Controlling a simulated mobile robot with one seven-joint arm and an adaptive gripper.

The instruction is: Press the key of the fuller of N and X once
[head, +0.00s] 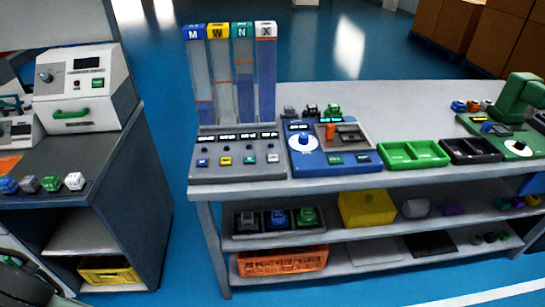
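Four tall tubes stand at the back of a grey key panel (215,178). Their caps read M (195,31), W (218,31), N (242,30) and X (265,30). The N tube (244,95) and X tube (266,95) both show blue fill. The blue in X seems to reach somewhat higher than in N, but the edges are faint. Each tube has a thin orange mark, higher on X than on N. The panel has a green N key (249,160) and a white X key (273,158), with small unreadable displays above.
The M key (202,162) and W key (225,160) sit left of N. A blue dial device (330,164) stands close right of the panel, then a green tray (413,154) and black tray (470,150). A cabinet with a white machine (85,88) stands left across a floor gap.

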